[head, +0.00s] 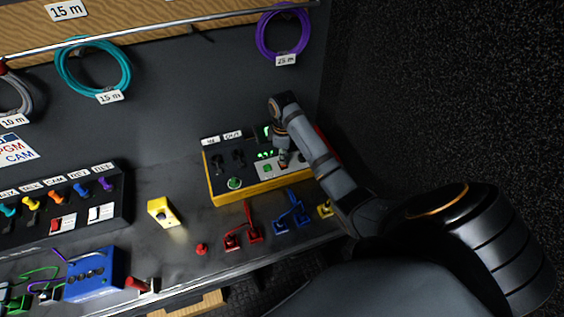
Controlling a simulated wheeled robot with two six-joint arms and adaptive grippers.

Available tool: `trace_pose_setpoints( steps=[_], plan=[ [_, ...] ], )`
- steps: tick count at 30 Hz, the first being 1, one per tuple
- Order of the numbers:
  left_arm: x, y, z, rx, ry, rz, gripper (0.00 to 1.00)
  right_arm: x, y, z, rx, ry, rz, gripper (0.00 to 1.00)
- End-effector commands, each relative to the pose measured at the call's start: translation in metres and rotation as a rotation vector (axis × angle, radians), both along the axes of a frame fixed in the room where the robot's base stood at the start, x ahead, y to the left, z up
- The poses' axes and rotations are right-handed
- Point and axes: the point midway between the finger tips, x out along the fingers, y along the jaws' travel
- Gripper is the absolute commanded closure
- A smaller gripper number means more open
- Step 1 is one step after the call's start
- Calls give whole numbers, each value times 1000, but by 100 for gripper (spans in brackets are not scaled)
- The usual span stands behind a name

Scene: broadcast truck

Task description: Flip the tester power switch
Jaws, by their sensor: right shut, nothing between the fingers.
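The tester appears to be the yellow-sided box (222,193) with a dark and grey top panel, standing on the dark bench right of centre. Green lights (265,154) and a green round button (234,183) show on its panel. My right arm comes in from the right, and its gripper (283,157) points down at the right part of the panel. The gripper is shut and empty, very close to the panel; I cannot tell if it touches. The power switch is not clearly made out; the gripper and arm hide part of the panel. My left gripper is not in view.
Red clips (243,228) and blue clips (292,212) lie in front of the tester. A yellow block (162,213), a red knob (201,249) and a blue box (90,273) are further left. Coiled teal (92,70) and purple cables (283,33) hang behind.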

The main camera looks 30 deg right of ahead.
Motion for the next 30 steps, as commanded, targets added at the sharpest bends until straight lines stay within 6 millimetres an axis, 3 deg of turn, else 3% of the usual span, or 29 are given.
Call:
trace_pose_setpoints(
  steps=[22,30],
  plan=[
    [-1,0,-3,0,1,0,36,-1,0,-12,1,2,0,100],
    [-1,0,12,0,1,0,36,-1,0,0,1,4,0,100]
  ],
)
